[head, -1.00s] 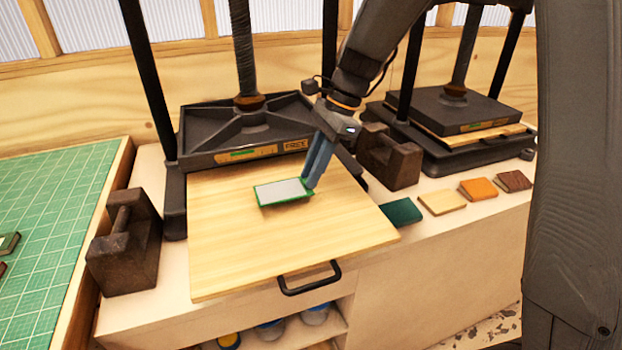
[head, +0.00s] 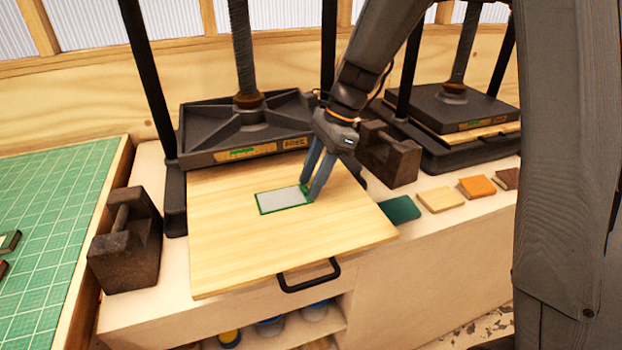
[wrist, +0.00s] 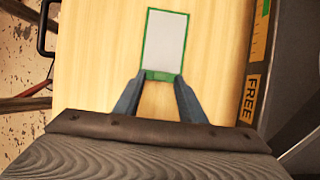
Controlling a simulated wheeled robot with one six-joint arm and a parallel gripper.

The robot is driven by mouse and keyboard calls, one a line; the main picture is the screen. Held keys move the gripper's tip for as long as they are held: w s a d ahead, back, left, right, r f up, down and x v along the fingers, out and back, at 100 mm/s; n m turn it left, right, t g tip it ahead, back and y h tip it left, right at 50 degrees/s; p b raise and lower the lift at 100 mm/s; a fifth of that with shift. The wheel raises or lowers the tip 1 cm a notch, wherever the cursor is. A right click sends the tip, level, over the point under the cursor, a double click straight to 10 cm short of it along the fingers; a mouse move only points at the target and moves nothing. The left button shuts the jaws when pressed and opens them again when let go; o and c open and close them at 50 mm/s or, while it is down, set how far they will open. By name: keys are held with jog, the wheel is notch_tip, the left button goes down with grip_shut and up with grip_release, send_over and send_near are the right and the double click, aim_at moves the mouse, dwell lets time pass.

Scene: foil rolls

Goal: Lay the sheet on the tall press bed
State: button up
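The sheet (head: 284,199), pale grey with a green border, lies flat on the pulled-out wooden bed (head: 240,250) of the left press (head: 245,130). This press has a tall screw and a label reading FREE. In the wrist view the sheet (wrist: 165,42) lies whole on the bed (wrist: 100,60), its green near end between my fingertips. My gripper (head: 306,192) is open, its fingers spread on either side of that end; the wrist view also shows the gripper (wrist: 161,78). Whether a fingertip still touches the sheet's edge I cannot tell.
A second press (head: 455,130) stands at the right with its bed pushed in. Dark iron weights stand left (head: 125,245) and right (head: 390,155) of the bed. Small swatches (head: 440,199) lie right of it. A black handle (head: 308,278) juts from its front edge. A green cutting mat (head: 50,230) is at left.

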jog(key=b+v, duration=0.2)
jog(key=v, duration=1)
jog(key=shift+b, duration=0.3)
